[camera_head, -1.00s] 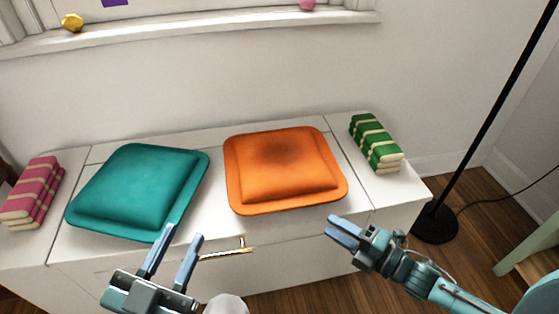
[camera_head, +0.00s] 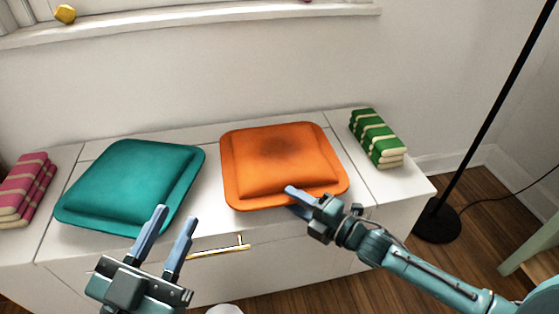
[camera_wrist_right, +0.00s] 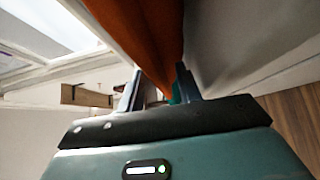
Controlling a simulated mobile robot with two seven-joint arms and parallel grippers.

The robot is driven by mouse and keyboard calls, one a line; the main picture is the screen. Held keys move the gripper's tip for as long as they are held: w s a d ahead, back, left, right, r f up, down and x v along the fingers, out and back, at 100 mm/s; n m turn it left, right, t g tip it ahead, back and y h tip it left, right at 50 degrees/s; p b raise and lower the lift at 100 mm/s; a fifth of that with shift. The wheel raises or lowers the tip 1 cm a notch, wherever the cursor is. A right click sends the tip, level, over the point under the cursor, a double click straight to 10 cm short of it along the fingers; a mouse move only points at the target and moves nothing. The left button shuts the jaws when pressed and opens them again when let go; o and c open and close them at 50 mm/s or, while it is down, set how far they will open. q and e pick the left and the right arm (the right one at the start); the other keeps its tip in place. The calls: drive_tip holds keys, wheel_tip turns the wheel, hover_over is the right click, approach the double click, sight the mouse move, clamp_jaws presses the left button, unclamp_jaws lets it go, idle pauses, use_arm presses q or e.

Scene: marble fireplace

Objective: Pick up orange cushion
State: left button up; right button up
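The orange cushion (camera_head: 275,160) lies flat on the white cabinet top, its front edge near the cabinet's front. My right gripper (camera_head: 294,200) is at the cushion's front right edge, one finger above the rim and the other lower, partly hidden. In the right wrist view the orange cushion (camera_wrist_right: 150,35) reaches down between the two fingers of the right gripper (camera_wrist_right: 158,85), which stand apart. I cannot tell if they touch it. My left gripper (camera_head: 172,232) is open and empty, in front of the teal cushion.
A teal cushion (camera_head: 130,185) lies left of the orange one. A black floor lamp (camera_head: 437,222) stands at right. A gold handle (camera_head: 218,250) is on the cabinet front.

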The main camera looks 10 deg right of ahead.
clamp_jaws()
use_arm(q)
drive_tip(key=shift+f, duration=0.35)
use_arm(e)
drive_tip(key=shift+r, duration=0.1)
